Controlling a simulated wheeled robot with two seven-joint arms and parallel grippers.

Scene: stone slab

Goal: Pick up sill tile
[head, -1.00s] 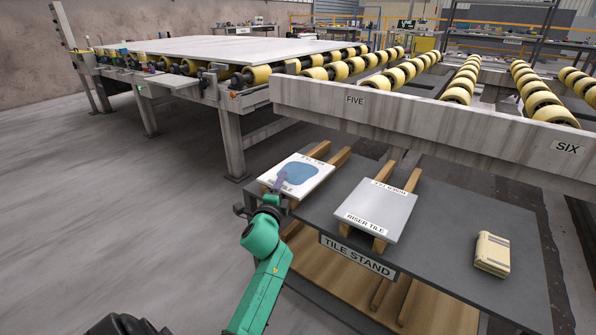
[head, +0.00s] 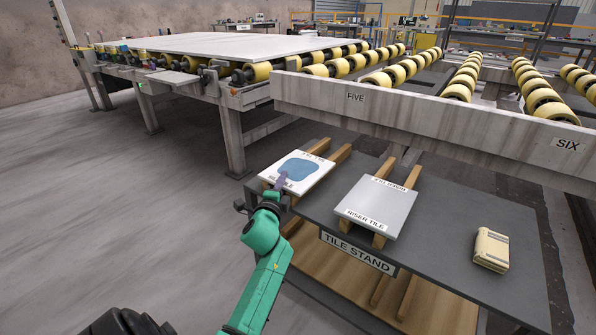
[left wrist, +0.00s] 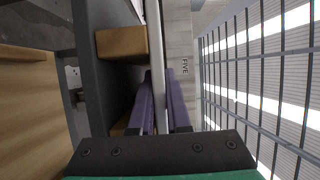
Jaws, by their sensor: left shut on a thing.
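The sill tile (head: 318,168) is a white square slab with a blue patch on top, resting on wooden bars at the left end of the tile stand. Its front label is partly hidden by my left gripper (head: 282,182). That gripper's purple fingers are shut on the tile's near edge. In the left wrist view, my left gripper's fingers (left wrist: 162,103) lie on both sides of the tile's thin pale edge (left wrist: 157,60). My right gripper is not in view.
The dark tile stand (head: 450,235) also holds a grey riser tile (head: 376,204) on wooden bars, close to the right, and a cream-coloured block (head: 491,250). A roller conveyor beam (head: 420,128) runs just behind the stand. The floor (head: 120,215) to the left is clear.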

